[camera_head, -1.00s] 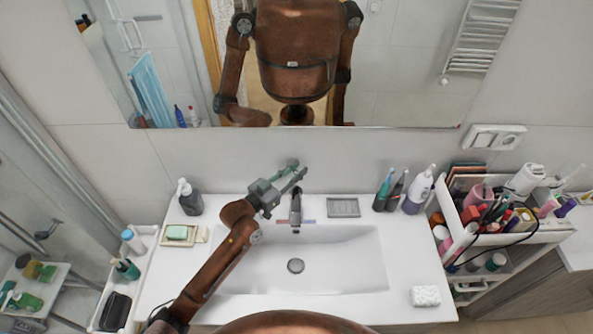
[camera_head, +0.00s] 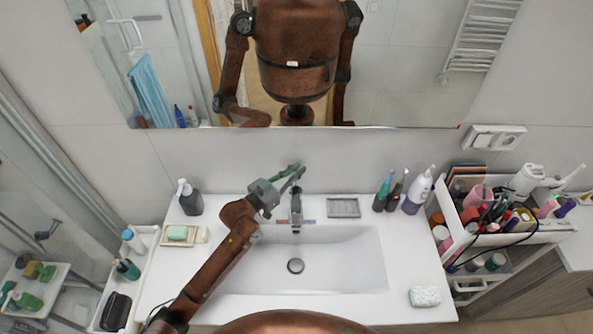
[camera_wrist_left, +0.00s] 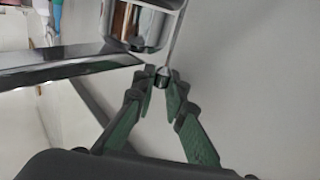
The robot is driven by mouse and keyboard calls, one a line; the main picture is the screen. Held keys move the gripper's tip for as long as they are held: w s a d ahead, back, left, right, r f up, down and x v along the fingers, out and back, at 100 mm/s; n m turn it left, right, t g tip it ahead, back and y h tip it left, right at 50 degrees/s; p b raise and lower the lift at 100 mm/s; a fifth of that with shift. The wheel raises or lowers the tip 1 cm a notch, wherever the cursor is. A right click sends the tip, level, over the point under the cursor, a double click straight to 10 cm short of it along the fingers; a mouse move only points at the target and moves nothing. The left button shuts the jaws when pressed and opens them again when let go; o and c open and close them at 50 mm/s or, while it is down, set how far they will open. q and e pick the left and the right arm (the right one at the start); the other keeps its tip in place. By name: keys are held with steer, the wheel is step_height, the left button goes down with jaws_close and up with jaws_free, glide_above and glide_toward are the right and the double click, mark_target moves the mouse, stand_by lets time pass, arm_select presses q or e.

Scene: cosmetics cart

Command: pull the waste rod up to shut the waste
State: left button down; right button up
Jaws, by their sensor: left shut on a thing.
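The chrome tap (camera_head: 296,212) stands at the back middle of the white basin. It also shows close up in the left wrist view (camera_wrist_left: 148,28). The thin waste rod (camera_wrist_left: 174,45) runs down beside the tap body to a small dark knob (camera_wrist_left: 162,79). My left gripper (camera_head: 298,172) is behind and above the tap. In the left wrist view its green-padded fingertips (camera_wrist_left: 161,88) are closed on the knob. The rod is too small to make out in the head view. The round waste (camera_head: 295,266) sits in the basin floor. My right gripper is not in view.
A soap dish (camera_head: 183,236) and dark dispenser (camera_head: 189,198) stand left of the basin. A grey grated dish (camera_head: 343,207) and bottles (camera_head: 418,190) stand to the right. A full cosmetics cart (camera_head: 457,236) is at the right. The mirror hangs above.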

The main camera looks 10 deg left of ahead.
arm_select(q)
step_height(320, 180, up, 2)
steer(key=shift+r+p, duration=0.1)
steer(key=shift+p, duration=0.6)
steer(key=c, duration=2.2)
jaws_free()
steer(key=shift+c, duration=0.2)
steer(key=shift+o, duration=0.3)
